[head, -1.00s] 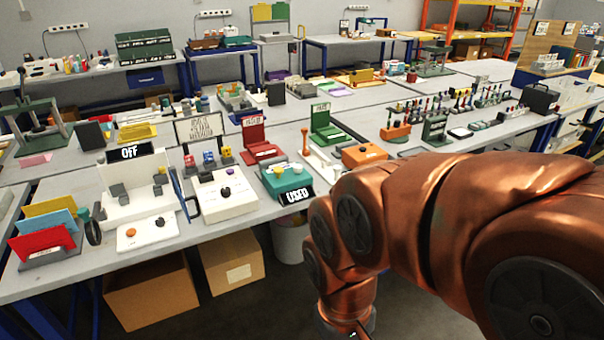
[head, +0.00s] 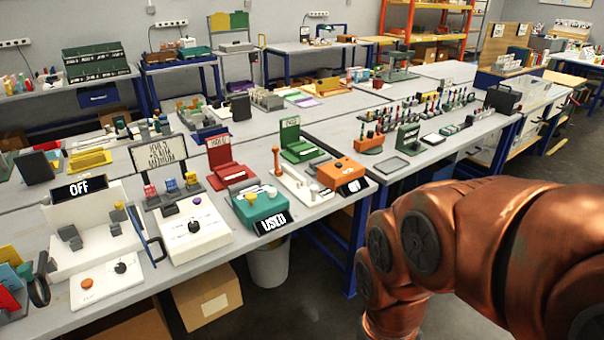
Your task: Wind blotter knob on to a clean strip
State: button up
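A teal box (head: 246,213) stands near the front edge of the table, left of the middle of the head view. A black sign (head: 273,222) reading "USED" is on its front. A small pale knob (head: 271,192) shows on its top; which part is the blotter knob I cannot tell for sure. My copper-coloured arm is at the lower right, apart from the teal box. It runs out of the bottom of the picture, so my gripper is hidden from view.
A white box with a black knob (head: 194,227) stands left of the teal box. To its right are a white stand with a wooden-coloured lever (head: 276,160) and an orange box (head: 341,172). A bin (head: 268,264) and a cardboard box (head: 207,297) are under the table.

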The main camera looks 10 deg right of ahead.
aim_at(271, 191)
jog(key=z, duration=0.1)
jog(key=i, duration=0.7)
jog(key=u, duration=0.5)
jog(key=i, duration=0.6)
jog(key=u, duration=0.45)
